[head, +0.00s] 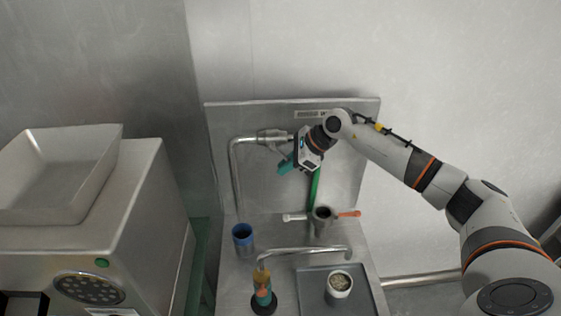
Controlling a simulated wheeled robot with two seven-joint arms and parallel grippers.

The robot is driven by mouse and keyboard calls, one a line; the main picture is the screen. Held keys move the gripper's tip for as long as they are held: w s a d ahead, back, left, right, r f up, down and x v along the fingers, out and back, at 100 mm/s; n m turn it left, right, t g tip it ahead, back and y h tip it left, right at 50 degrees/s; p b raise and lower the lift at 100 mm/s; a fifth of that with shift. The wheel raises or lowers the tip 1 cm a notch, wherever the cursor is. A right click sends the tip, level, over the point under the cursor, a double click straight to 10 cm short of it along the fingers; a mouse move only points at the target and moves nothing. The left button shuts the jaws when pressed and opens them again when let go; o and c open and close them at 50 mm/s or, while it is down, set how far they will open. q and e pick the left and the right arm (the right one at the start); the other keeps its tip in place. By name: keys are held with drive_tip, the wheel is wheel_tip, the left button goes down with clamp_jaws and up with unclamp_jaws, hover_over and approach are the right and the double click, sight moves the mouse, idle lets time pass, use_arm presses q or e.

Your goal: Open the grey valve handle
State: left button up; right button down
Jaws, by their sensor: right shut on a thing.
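A metal pipe with a grey valve (272,135) runs along the upper part of the steel back panel and bends down at the left. My right gripper (284,164) is at the valve's right end, just below the pipe, with its teal fingers pointing left. It is shut on the grey valve handle (283,150), which is mostly hidden by the fingers and the gripper body. How far the handle is turned cannot be told. My left gripper is not in view.
A large steel machine (150,220) stands left.

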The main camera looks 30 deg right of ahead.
drive_tip(key=h, duration=0.1)
drive_tip(key=r+g+h+p, duration=0.1)
drive_tip(key=d+h, duration=0.1)
drive_tip(key=shift+s+r+g+p, duration=0.25)
drive_tip(key=shift+r+g+p, duration=0.05)
drive_tip(key=shift+r+g, duration=0.1)
drive_tip(key=shift+s+d+r+n+g+h+p, duration=0.1)
drive_tip(key=shift+d+r+n+g+h+p, duration=0.15)
drive_tip(key=shift+h, duration=0.4)
drive_tip(key=shift+s+d+r+g+h+p, duration=0.1)
drive_tip(key=shift+r+g+h, duration=0.1)
drive_tip(key=shift+g+h, duration=0.3)
drive_tip(key=shift+s+d+r+n+g+h+p, duration=0.15)
drive_tip(key=shift+r+h+p, duration=0.1)
drive_tip(key=shift+h, duration=0.5)
drive_tip(key=shift+w+d, duration=0.1)
drive_tip(key=c, duration=1.4)
unclamp_jaws()
drive_tip(key=shift+c, duration=0.2)
